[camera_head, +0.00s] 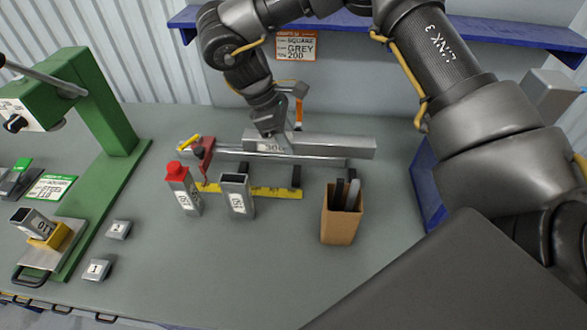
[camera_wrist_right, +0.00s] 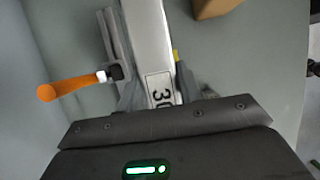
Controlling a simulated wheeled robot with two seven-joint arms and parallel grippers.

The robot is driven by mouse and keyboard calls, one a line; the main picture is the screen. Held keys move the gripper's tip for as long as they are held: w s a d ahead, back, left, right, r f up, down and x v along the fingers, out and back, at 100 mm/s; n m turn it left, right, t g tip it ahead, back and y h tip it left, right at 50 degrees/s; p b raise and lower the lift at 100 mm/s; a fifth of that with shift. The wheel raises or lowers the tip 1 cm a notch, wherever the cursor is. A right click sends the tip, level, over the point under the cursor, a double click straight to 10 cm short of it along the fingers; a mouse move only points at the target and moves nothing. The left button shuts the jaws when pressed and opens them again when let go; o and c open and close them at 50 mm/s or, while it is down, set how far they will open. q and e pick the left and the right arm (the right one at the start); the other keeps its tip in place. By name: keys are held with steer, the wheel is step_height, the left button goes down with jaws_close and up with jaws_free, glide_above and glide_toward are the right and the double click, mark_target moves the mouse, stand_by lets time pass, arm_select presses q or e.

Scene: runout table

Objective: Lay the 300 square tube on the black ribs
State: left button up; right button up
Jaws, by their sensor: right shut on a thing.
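The grey 300 square tube (camera_head: 335,146) is in my right gripper (camera_head: 271,134), which is shut on it near its left end, beside the 300 label. It runs left to right and overlaps the metal rail (camera_head: 320,161) in the head view; its exact height is unclear. In the right wrist view the tube (camera_wrist_right: 148,35) passes between the fingers of my right gripper (camera_wrist_right: 157,92). Two black ribs (camera_head: 296,176) show in front of the rail, the left one partly behind a standing tube. The tube appears apart from these ribs. My left gripper is not in view.
A red-capped tube (camera_head: 183,190) and an open-topped tube (camera_head: 237,195) stand in front by a yellow strip (camera_head: 275,191). A cardboard box (camera_head: 342,215) with dark pieces stands to the right. A red clamp (camera_head: 203,158) is at the rail's left; a green press (camera_head: 105,120) stands left.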

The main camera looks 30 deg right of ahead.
steer(key=p, duration=0.2)
glide_above(295, 173)
steer(key=s+a, duration=0.2)
steer(key=a, duration=0.2)
steer(key=f, duration=1.2)
steer(key=shift+s+d, duration=0.15)
steer(key=shift+d, duration=0.05)
steer(key=shift+w+d+r, duration=0.1)
steer(key=shift+w+d, duration=0.3)
steer(key=shift+w, duration=0.2)
steer(key=shift+w+d+f+p, duration=0.2)
steer(key=shift+w+d+p, duration=0.2)
steer(key=shift+w+p, duration=0.15)
steer(key=shift+w+d+f+p, duration=0.2)
steer(key=shift+w+d+p, duration=0.2)
steer(key=shift+p, duration=0.15)
steer(key=shift+f, duration=0.35)
steer(key=shift+f, duration=0.15)
steer(key=o, duration=1.2)
steer(key=shift+o, duration=0.2)
